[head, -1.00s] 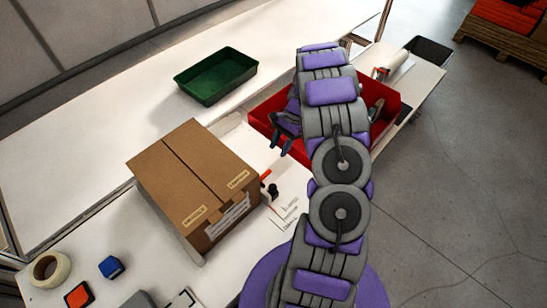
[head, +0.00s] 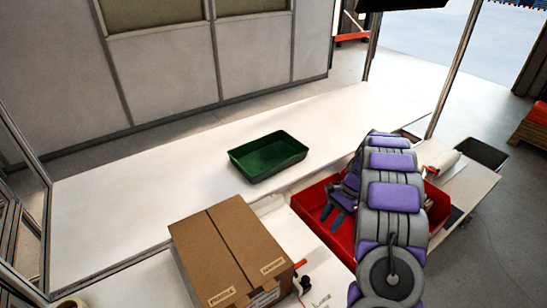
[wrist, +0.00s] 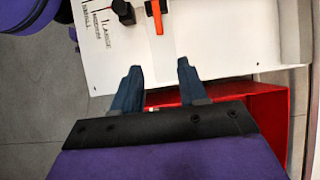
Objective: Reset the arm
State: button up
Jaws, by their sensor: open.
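My arm shows in purple and grey on the right of the head view, folded over a red bin. My gripper (head: 337,211) points down to the left at the bin's left part. In the wrist view my gripper (wrist: 156,85) has its two dark blue fingers spread apart with nothing between them. Beyond the fingertips lie the white table (wrist: 215,55) and an orange strip (wrist: 157,16). The red bin (wrist: 258,115) is partly hidden under the gripper in the wrist view. It also shows in the head view (head: 311,206), partly covered by my arm.
A closed cardboard box (head: 230,250) stands on the near table, left of my arm. An empty green tray (head: 268,156) sits on the long white table (head: 130,205) behind. A dark bin (head: 482,153) is at the far right. The long table's left part is clear.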

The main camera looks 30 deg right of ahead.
jog(key=s+a+r+n+g+h, duration=0.15)
jog(key=s+a+r+n, duration=0.3)
jog(key=a+r, duration=0.45)
jog(key=s+a+r+n+h, duration=0.25)
jog(key=s+a+r, duration=0.25)
jog(key=a+r, duration=0.45)
jog(key=s+a+n+h, duration=0.1)
jog(key=s+a+n, duration=0.3)
jog(key=s, duration=0.5)
jog(key=s+a+n+h, duration=0.1)
jog(key=s+a+n, duration=0.4)
jog(key=s+a, duration=0.3)
jog(key=shift+s+r, duration=0.15)
jog(key=shift+s, duration=0.95)
jog(key=shift+t, duration=0.25)
jog(key=shift+c, duration=0.4)
